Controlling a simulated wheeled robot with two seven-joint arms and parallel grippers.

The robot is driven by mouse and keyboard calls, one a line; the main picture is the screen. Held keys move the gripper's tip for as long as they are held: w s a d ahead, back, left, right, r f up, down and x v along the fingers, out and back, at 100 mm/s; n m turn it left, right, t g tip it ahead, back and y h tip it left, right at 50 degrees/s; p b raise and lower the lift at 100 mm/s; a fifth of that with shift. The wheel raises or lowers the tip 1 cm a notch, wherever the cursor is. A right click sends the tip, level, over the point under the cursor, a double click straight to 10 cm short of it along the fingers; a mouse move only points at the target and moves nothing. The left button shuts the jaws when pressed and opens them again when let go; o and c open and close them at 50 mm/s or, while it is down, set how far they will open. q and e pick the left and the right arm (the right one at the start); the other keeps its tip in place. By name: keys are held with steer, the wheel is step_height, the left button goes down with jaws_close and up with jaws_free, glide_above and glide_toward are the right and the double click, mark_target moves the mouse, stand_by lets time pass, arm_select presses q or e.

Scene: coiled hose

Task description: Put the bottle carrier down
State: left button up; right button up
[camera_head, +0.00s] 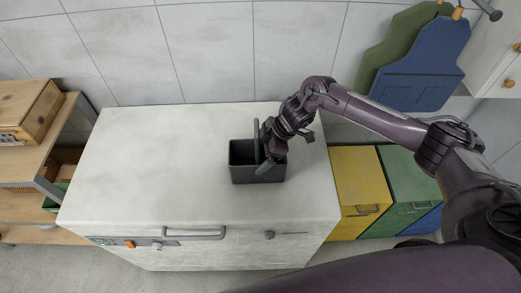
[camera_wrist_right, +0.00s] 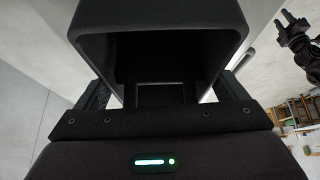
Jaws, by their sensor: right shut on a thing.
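The bottle carrier (camera_head: 242,175) is a dark grey open box with an upright central handle. In the head view it is over the right half of the white cabinet top and looks upright; I cannot tell whether its base touches the top. My right gripper (camera_head: 266,152) is shut on its handle from the right side. In the right wrist view, the dark carrier (camera_wrist_right: 160,18) fills the upper middle, close to my gripper, and the grip itself is hard to make out. My left gripper does not show in the head view.
The white cabinet top (camera_head: 150,160) is clear to the left of the carrier. A wooden shelf (camera_head: 35,207) stands at the left. Yellow (camera_head: 358,190) and green (camera_head: 405,185) cabinets stand at the right. Blue (camera_head: 425,65) and green aprons hang on the tiled wall.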

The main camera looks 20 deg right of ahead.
steer(key=shift+f, duration=0.15)
steer(key=o, duration=0.8)
steer(key=shift+o, duration=0.2)
steer(key=b+v, duration=0.4)
steer(key=v, duration=0.8)
